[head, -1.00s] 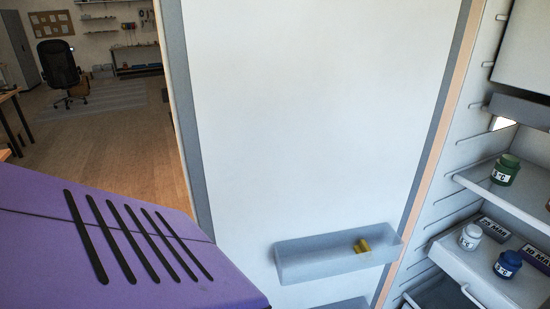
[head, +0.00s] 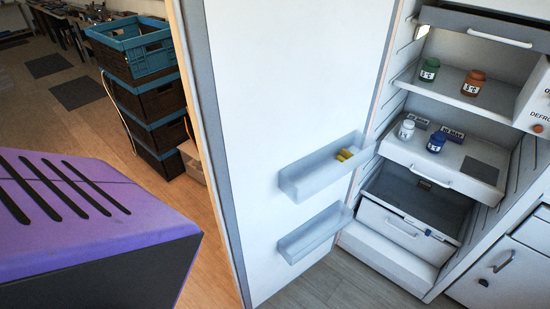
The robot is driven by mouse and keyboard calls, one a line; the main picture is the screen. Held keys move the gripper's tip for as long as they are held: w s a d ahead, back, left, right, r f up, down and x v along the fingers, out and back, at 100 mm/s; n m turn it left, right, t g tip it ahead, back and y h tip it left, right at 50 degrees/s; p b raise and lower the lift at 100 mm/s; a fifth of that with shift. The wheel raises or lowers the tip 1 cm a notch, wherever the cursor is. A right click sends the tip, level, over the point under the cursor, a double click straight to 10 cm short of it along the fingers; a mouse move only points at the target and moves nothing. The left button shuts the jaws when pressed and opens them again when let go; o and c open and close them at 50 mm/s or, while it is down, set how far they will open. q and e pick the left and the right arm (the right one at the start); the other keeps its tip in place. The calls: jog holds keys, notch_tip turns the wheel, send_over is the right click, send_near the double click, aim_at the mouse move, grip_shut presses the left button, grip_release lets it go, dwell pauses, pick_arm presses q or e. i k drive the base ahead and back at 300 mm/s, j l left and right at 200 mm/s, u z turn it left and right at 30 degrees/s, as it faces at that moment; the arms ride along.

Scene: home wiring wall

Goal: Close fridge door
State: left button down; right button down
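The fridge door (head: 275,110) stands wide open in the head view, its white inner face turned toward me. Two clear door bins hang on it, an upper bin (head: 305,182) with small yellow items (head: 346,154) and an empty-looking lower bin (head: 312,236). The door's grey outer edge is on the left and its hinge side meets the fridge body on the right. The fridge interior (head: 420,170) is exposed, with jars on its shelves. Neither gripper is in view; only a purple part of my own body shows at lower left.
Stacked crates (head: 145,85), the top one blue, stand on the wooden floor left of and behind the door. A white cabinet (head: 510,270) is at the lower right of the fridge. A drawer (head: 405,228) sits low in the fridge.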

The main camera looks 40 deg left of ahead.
aim_at(275, 91)
jog(key=k+j+z, duration=0.2)
jog(key=j, duration=0.25)
jog(key=k+j+z, duration=0.15)
jog(key=k+j, duration=0.25)
jog(key=j+z, duration=0.1)
jog(key=j, duration=0.25)
jog(key=k+j+z, duration=0.15)
jog(key=j, duration=0.2)
jog(key=k+j+z, duration=0.1)
jog(key=j, duration=0.25)
jog(key=j+z, duration=0.25)
jog(key=j, duration=0.85)
jog(key=i+j, duration=0.1)
jog(key=j, duration=0.35)
jog(key=j+z, duration=0.1)
jog(key=j, duration=0.35)
jog(key=k+z, duration=0.25)
jog(key=k, duration=0.4)
jog(key=i+j+u, duration=0.05)
